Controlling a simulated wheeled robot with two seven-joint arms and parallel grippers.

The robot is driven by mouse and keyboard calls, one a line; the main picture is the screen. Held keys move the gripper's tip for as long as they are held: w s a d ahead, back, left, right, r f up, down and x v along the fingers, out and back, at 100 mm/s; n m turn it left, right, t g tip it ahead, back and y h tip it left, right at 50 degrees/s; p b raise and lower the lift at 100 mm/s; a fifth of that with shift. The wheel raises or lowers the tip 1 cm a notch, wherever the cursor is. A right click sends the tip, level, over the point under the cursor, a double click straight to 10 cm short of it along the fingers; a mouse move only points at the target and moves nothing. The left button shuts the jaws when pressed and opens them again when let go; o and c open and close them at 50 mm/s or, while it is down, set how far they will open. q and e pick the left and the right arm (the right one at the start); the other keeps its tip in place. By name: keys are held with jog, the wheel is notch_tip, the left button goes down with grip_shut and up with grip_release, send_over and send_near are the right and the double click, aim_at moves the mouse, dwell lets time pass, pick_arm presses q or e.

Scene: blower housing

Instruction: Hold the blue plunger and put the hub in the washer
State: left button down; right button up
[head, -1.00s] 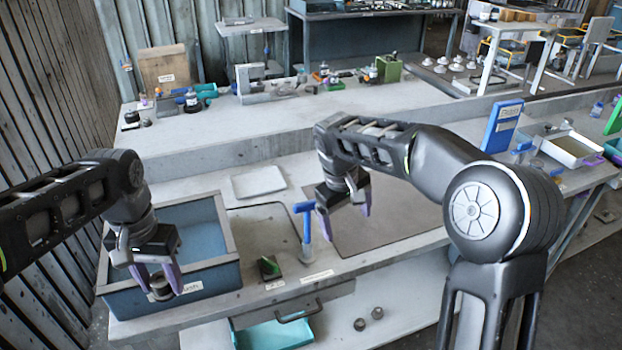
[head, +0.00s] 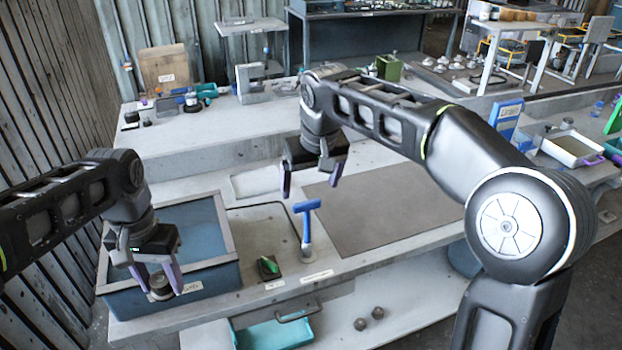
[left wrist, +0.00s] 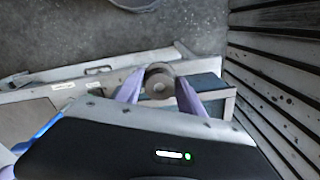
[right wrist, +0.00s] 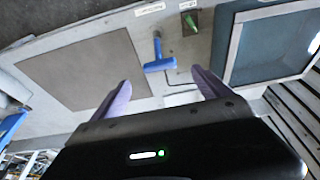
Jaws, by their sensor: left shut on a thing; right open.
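The blue plunger (head: 307,215) stands upright on the bench, a T-shaped blue handle on a short grey base. It also shows in the right wrist view (right wrist: 158,62). My right gripper (head: 312,178) is open and empty, above and behind the plunger, apart from it. My left gripper (head: 162,290) is shut on the hub (head: 160,284), a dark round metal piece with a lighter centre in the left wrist view (left wrist: 158,84). The washer appears to be the blue open-topped tub (head: 222,283) with a grey rim. The hub is in front of the tub's front wall, outside it.
A small dark block with a green piece (head: 269,266) sits between tub and plunger. A brown-grey mat (head: 385,205) lies right of the plunger. A raised bench with tools (head: 230,120) stands behind.

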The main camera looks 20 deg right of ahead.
aim_at(306, 211)
jog(key=x, duration=1.1)
jog(key=shift+c, duration=0.4)
jog(key=c, duration=1.4)
jog(key=shift+o, duration=0.2)
jog(key=shift+f, duration=0.1)
